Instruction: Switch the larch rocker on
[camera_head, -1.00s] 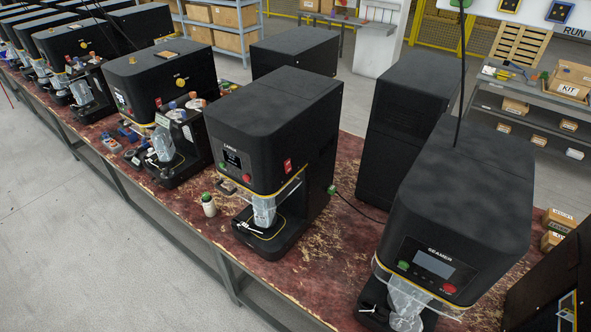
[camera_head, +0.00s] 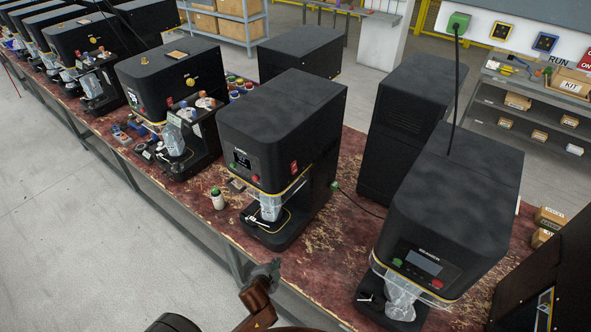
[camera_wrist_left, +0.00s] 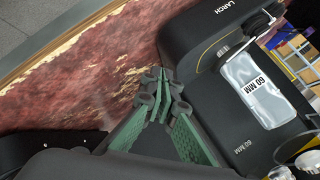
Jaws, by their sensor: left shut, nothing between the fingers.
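The larch machine (camera_head: 270,135) is a black seamer in the middle of the head view, with a small display and a red and a green button on its front. A red rocker (camera_head: 294,167) sits on its right side wall; its position is too small to tell. My left gripper (camera_head: 268,270) is at the bottom of the head view, in front of the bench edge and apart from the machine. In the left wrist view its green-padded fingers (camera_wrist_left: 160,92) are shut and empty, beside the machine body lettered LARCH (camera_wrist_left: 212,75). The rocker is not visible there. My right gripper is not in view.
A dark cabinet (camera_head: 400,130) and a cable are behind. More machines line the left.

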